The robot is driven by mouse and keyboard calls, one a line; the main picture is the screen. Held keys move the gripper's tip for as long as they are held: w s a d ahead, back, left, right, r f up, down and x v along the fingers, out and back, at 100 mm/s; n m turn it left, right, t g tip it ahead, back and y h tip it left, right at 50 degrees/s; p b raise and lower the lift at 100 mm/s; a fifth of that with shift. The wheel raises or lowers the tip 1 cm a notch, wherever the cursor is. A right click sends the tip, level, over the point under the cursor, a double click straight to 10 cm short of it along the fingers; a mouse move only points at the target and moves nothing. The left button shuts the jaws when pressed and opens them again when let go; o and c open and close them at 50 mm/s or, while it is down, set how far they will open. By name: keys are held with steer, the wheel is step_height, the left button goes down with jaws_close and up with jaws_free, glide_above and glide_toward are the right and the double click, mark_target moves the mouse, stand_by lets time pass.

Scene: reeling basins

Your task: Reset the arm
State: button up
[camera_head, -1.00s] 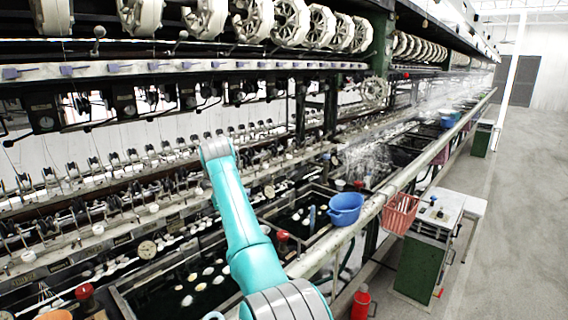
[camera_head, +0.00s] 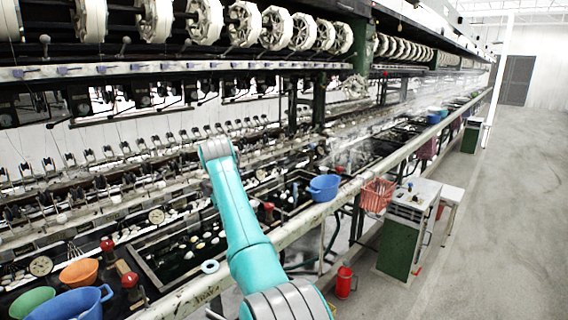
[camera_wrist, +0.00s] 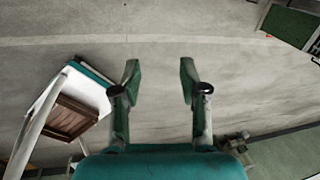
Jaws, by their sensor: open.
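My gripper (camera_wrist: 160,85) shows in the wrist view with its two green-tipped fingers spread apart. Nothing is between them, and bare grey floor shows beyond. In the head view my teal arm rises from the bottom middle over the front rail of the reeling machine. My gripper is not visible in the head view.
A blue basin (camera_head: 323,187) and a red basket (camera_head: 377,195) sit along the rail (camera_head: 290,236). Orange (camera_head: 79,272) and blue (camera_head: 75,303) containers stand at lower left. A green cabinet (camera_head: 403,240) and a red canister (camera_head: 345,282) stand beside the machine. The right aisle is clear floor.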

steer(key=s+d+f+n+t+y, duration=0.1)
steer(key=d+f+n, duration=0.25)
steer(key=f, duration=1.15)
steer(key=s+d+f+n+t, duration=0.1)
steer(key=d+f+n+t, duration=0.3)
steer(key=f, duration=1.2)
steer(key=s+d+f+n+y, duration=0.1)
steer(key=s+d+f+n, duration=0.2)
steer(key=s+d+f, duration=0.5)
steer(key=s+d+f+n, duration=0.2)
steer(key=s+d+f, duration=0.3)
steer(key=s+f, duration=0.55)
steer(key=s+d+r+n+t, duration=0.2)
steer(key=s+d+n, duration=0.15)
steer(key=s, duration=0.95)
steer(key=s+d+r+n+t, duration=0.2)
steer(key=s+d+n, duration=0.15)
steer(key=s, duration=0.95)
steer(key=s+d+r+n+t, duration=0.2)
steer(key=s+r, duration=0.7)
steer(key=r, duration=0.3)
steer(key=s+d+r+n+t, duration=0.2)
steer(key=s+r+n, duration=0.1)
steer(key=s+r, duration=0.7)
step_height(320, 180, up, 2)
steer(key=shift+s+r+h, duration=0.15)
steer(key=shift+s+h, duration=0.05)
steer(key=shift+h, duration=0.2)
